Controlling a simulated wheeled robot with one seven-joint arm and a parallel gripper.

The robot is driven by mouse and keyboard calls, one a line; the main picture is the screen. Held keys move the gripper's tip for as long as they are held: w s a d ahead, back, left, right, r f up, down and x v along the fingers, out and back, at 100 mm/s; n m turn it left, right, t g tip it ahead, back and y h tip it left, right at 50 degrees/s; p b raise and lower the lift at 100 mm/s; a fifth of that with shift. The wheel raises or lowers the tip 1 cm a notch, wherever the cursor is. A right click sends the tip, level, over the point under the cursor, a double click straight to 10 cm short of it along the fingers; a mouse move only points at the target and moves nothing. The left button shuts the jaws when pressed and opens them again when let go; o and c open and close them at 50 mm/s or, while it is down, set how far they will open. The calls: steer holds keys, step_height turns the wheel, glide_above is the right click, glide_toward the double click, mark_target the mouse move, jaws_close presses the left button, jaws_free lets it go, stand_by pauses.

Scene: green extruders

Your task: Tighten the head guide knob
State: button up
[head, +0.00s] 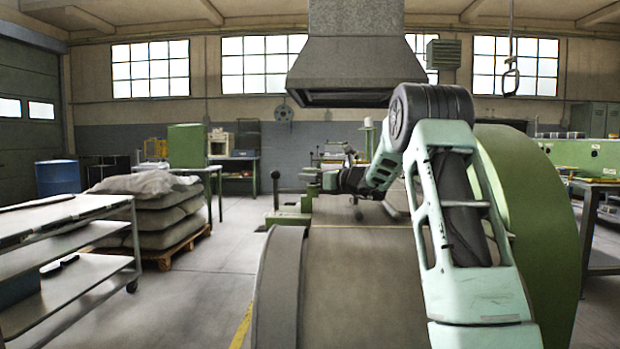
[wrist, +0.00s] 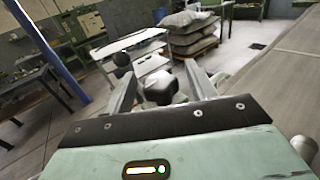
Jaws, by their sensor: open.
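A dark faceted knob (wrist: 158,87), which I take to be the head guide knob, shows between the fingers of my gripper (wrist: 159,72) in the wrist view. My gripper is open, with one finger on each side of the knob. I cannot tell whether either finger touches it. The knob's lower part and mount are partly hidden by my gripper's body.
The large green machine housing (head: 540,220) stands on the right. A lever with a black ball (head: 275,176) rises from the machine's left side. A metal shelf cart (head: 70,225) and stacked sacks (head: 150,215) stand left. Floor between them and the machine is open.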

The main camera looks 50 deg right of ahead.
steer(key=shift+w+a, duration=0.1)
steer(key=shift+w, duration=0.65)
steer(key=c, duration=1)
